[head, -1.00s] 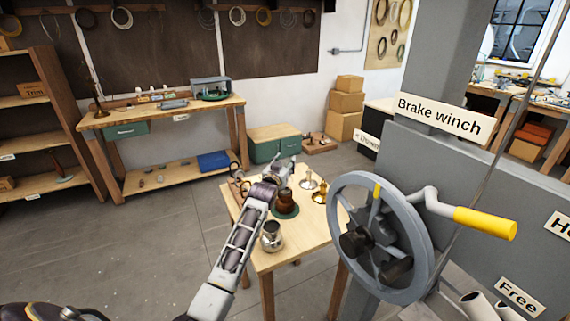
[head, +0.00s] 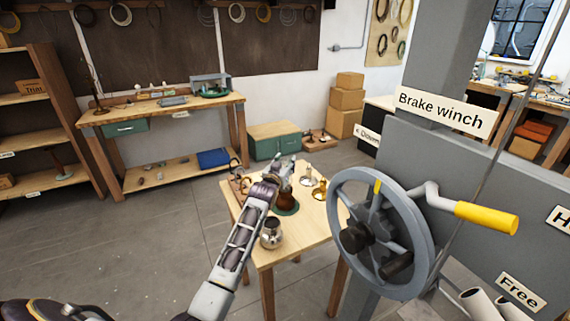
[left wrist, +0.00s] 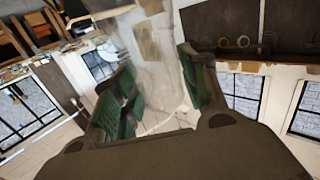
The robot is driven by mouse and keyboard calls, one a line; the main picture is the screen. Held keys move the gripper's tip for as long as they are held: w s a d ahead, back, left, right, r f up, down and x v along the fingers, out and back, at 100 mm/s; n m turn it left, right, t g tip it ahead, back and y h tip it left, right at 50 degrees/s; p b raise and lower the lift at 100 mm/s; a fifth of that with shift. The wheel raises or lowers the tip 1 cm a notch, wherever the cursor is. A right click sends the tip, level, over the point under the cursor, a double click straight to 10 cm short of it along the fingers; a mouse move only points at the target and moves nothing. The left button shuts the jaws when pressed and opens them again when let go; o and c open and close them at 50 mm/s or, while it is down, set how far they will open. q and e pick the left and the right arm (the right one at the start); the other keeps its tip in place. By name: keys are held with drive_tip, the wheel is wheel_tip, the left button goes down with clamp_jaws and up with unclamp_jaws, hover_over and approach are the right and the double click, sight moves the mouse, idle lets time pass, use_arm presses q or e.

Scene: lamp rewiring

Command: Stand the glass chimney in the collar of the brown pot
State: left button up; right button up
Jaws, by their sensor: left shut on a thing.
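My left gripper (head: 281,167) is over the small wooden table, just above and behind the brown pot (head: 287,202) in the head view. The pot stands on a green mat (head: 293,211), and my arm hides its upper left part and collar. In the left wrist view the left gripper (left wrist: 157,95) is shut on the clear glass chimney (left wrist: 150,50), which sits between its green finger pads. The chimney is hard to make out in the head view, and I cannot tell its tilt there. My right gripper is not in view.
The wooden table (head: 262,254) also holds a silvery pot (head: 271,234) at the front, a brass candlestick-like piece (head: 320,190) and a pale one (head: 309,176) at the right. A large grey brake winch wheel (head: 343,190) stands close on the right.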

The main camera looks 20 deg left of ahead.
use_arm(q)
drive_tip(key=shift+f, duration=0.1)
idle(0.5)
drive_tip(key=o, duration=1.4)
drive_tip(key=shift+s+d+r, duration=0.1)
drive_tip(key=shift+s+d, duration=0.15)
drive_tip(key=shift+s, duration=1.75)
drive_tip(key=shift+s+d+r, duration=0.1)
drive_tip(key=shift+s+d, duration=0.2)
drive_tip(key=shift+s, duration=1.65)
drive_tip(key=shift+s+d+r, duration=0.1)
drive_tip(key=shift+s+d, duration=0.15)
drive_tip(key=shift+s, duration=1.75)
drive_tip(key=shift+f, duration=0.1)
